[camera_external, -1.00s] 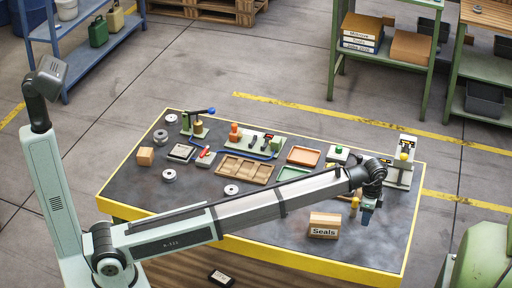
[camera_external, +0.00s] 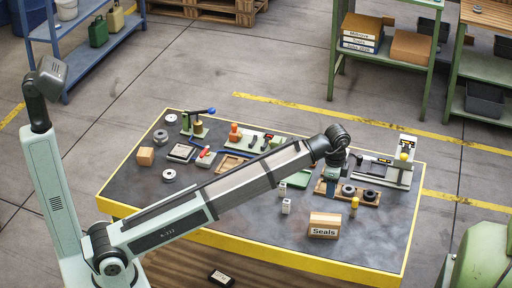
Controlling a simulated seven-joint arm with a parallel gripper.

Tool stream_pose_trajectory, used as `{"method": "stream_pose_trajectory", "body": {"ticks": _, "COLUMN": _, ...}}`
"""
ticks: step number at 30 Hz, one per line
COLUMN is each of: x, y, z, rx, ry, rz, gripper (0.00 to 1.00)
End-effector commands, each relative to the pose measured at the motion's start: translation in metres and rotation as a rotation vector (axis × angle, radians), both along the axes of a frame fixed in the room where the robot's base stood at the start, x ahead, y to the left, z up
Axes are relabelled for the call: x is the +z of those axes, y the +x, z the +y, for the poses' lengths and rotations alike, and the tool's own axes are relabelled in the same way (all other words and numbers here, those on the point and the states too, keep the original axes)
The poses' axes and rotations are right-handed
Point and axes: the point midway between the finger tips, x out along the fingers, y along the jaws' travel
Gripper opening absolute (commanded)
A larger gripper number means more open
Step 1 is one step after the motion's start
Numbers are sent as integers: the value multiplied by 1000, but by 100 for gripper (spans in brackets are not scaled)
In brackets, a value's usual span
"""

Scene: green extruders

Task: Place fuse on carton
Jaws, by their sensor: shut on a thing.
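The carton (camera_external: 324,226) is a tan box with a white "Seals" label, standing closed near the front edge of the table. My gripper (camera_external: 330,194) is shut, up and behind the carton, over the left end of a wooden board (camera_external: 371,203) with dark rings. What is between its fingers is too small and hidden to make out. I cannot tell which thing is the fuse. A small yellow-topped cylinder (camera_external: 354,206) stands right of the carton, and a small white block (camera_external: 286,206) stands to its left. The carton's top looks bare.
A green tray (camera_external: 298,179) lies left of my gripper, and a fixture with a yellow knob (camera_external: 404,157) stands at the table's right. The dark table top (camera_external: 385,238) right of the carton is clear.

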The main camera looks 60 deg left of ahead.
Motion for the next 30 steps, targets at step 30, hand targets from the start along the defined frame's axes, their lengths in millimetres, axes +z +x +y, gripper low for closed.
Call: {"method": "stream_pose_trajectory", "body": {"ticks": 30, "x": -100, "y": -10, "z": 0, "rx": -26, "ry": 0, "rz": -1, "gripper": 0}}
